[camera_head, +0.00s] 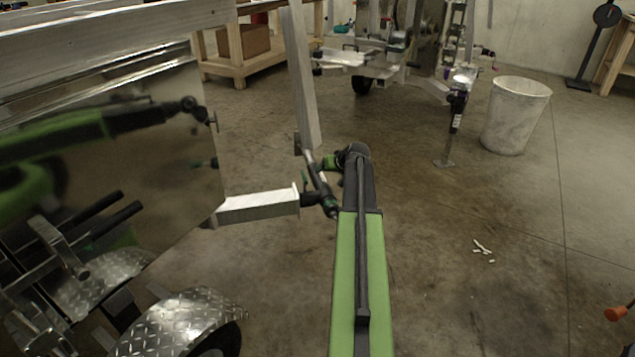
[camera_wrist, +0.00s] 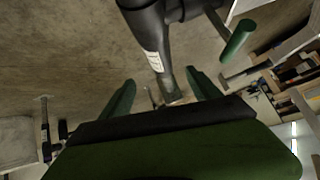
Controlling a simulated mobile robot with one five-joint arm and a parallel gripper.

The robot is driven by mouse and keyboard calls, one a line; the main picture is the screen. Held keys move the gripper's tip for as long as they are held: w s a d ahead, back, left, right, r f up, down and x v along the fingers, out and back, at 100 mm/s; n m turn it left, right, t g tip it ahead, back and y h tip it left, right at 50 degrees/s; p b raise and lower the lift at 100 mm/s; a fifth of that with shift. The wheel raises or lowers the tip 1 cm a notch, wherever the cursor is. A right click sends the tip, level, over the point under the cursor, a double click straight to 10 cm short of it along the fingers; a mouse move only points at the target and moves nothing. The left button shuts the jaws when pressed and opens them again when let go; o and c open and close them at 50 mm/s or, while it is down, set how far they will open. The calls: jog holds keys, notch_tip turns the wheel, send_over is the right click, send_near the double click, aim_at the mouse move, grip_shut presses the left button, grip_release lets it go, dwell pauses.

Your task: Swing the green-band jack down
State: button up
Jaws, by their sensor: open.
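The jack (camera_head: 321,184) is a dark tube on the end of the near trailer's square aluminium beam (camera_head: 260,206). It sits tilted in the head view, with small green parts on it. In the wrist view the jack (camera_wrist: 152,40) is a black tube with a white label, and its lower end shows between my fingers. A green grip (camera_wrist: 238,40) stands to its right. My gripper (camera_wrist: 160,92) is open, with one green finger on each side of the tube's end. In the head view my gripper (camera_head: 330,162) is beside the jack, partly hidden by my arm. I cannot tell whether the fingers touch it.
The near trailer's shiny panel (camera_head: 150,150) and tread-plate fender (camera_head: 185,320) fill the left. A second trailer with a purple-marked jack (camera_head: 458,105) stands behind. A white bin (camera_head: 516,115) is at the right. The floor right of my arm is mostly clear, with small white scraps (camera_head: 483,249).

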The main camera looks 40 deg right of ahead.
aim_at(318, 177)
jog(key=b+x, duration=0.9)
jog(key=x, duration=0.5)
jog(key=shift+f, duration=0.25)
jog(key=shift+w+d+f, duration=0.1)
jog(key=shift+w+f, duration=0.15)
jog(key=shift+w, duration=0.15)
grip_shut()
